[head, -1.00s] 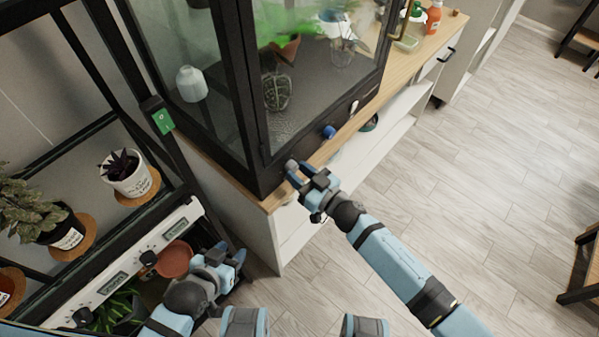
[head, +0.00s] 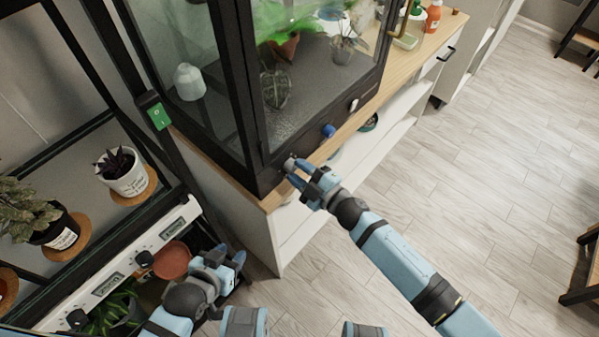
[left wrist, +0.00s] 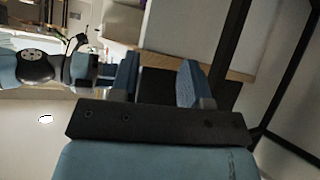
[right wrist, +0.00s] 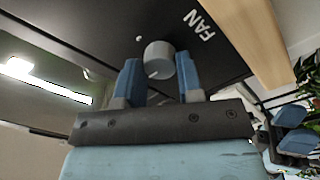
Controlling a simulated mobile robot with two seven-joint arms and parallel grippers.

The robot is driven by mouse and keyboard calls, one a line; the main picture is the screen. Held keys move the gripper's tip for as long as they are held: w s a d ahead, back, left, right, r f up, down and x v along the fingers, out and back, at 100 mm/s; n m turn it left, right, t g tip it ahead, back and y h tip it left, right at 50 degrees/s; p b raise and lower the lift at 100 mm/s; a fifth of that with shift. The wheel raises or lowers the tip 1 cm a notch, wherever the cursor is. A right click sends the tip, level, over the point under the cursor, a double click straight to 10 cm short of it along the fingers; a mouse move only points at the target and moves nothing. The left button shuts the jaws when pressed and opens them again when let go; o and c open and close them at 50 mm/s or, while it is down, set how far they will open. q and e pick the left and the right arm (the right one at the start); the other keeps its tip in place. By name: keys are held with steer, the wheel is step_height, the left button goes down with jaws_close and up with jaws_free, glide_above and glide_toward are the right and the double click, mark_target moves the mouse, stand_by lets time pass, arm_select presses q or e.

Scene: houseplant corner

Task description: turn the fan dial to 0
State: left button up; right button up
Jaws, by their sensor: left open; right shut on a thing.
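The fan dial (right wrist: 159,60) is a grey round knob with a pale pointer line, on the dark base of the glass cabinet beside the lettering "FAN" in the right wrist view. In the head view the dial (head: 289,164) sits near the cabinet's front corner. My right gripper (head: 296,174) has its blue fingers on either side of the dial and is shut on it; the fingers also show in the right wrist view (right wrist: 158,78). The scale numbers are hard to make out. My left gripper (head: 230,262) is open and empty, low at the left, away from the cabinet.
A blue knob (head: 329,131) and a white knob (head: 353,105) are farther along the same cabinet base. A plant shelf with potted plants (head: 123,172) stands at the left, with its own black knobs (head: 144,258).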

steer(key=n+b, duration=0.1)
steer(key=n, duration=0.4)
steer(key=n+b, duration=0.1)
steer(key=n, duration=0.3)
steer(key=shift+n+g, duration=0.4)
steer(key=n+b, duration=0.1)
steer(key=n, duration=0.3)
steer(key=shift+n, duration=0.3)
steer(key=n+b, duration=0.1)
steer(key=n, duration=0.3)
steer(key=shift+r, duration=0.15)
arm_select(q)
steer(key=shift+w+d+f, duration=0.15)
steer(key=shift+f, duration=0.3)
steer(key=shift+w+d+f, duration=0.1)
steer(key=shift+f, duration=0.3)
arm_select(e)
steer(key=shift+n, duration=0.5)
arm_select(q)
steer(key=shift+a+f, duration=0.1)
steer(key=shift+f, duration=0.1)
arm_select(e)
steer(key=o, duration=0.9)
